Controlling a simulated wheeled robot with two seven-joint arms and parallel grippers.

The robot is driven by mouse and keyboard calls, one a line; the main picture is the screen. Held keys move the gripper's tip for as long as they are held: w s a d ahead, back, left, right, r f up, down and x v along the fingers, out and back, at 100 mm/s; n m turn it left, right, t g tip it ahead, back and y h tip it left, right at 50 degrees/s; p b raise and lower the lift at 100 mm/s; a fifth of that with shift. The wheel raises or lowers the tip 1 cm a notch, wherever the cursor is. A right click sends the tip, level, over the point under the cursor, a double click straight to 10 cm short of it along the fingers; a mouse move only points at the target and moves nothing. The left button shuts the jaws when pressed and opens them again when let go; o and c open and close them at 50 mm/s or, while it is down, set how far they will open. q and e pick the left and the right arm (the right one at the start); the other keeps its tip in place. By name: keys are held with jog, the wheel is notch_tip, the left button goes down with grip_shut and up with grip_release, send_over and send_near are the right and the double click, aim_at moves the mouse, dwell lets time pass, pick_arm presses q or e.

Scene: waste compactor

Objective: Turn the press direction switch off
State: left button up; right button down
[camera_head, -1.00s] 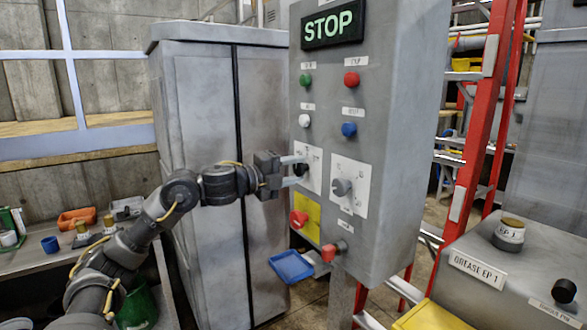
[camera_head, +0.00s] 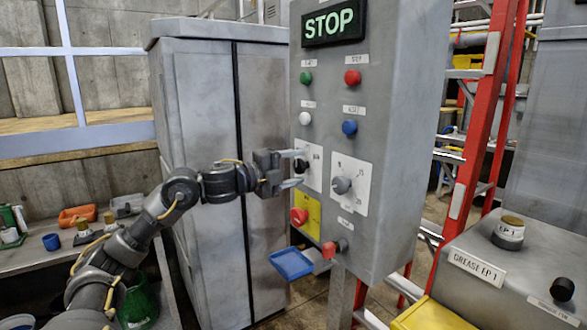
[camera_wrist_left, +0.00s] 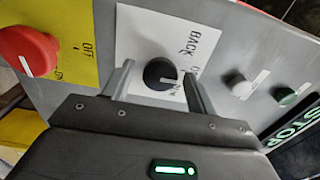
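The press direction switch is taken to be the black knob (camera_head: 301,165) on a white plate on the grey control box; it also shows in the left wrist view (camera_wrist_left: 158,73). There its white line points right, towards lettering partly covered by a finger. "BACK" is readable on the plate above that; the other labels are not clear. My left gripper (camera_head: 292,168) is open at the plate, one finger on each side of the knob, with visible gaps in the wrist view (camera_wrist_left: 157,92). My right gripper is not in view.
A grey knob (camera_head: 341,186) on a second white plate sits just right of the switch. A red knob (camera_head: 299,216) on a yellow plate is below. Green, red, white and blue buttons and a lit STOP sign (camera_head: 333,24) are above. A blue tray (camera_head: 292,264) sits low beside the box.

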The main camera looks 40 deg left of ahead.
pick_arm(q)
jog(key=shift+s+a+f+b, duration=0.15)
jog(key=shift+s+f+b, duration=0.1)
jog(key=shift+s+b, duration=0.2)
jog(key=b+v, duration=0.6)
jog(key=v, duration=0.3)
jog(key=shift+s+r+b, duration=0.25)
jog(key=shift+s+b, duration=0.15)
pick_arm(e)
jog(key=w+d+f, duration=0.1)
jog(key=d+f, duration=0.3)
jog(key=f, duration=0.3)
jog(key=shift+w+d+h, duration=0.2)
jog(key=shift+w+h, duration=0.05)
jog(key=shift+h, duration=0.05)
pick_arm(q)
jog(key=shift+a, duration=0.1)
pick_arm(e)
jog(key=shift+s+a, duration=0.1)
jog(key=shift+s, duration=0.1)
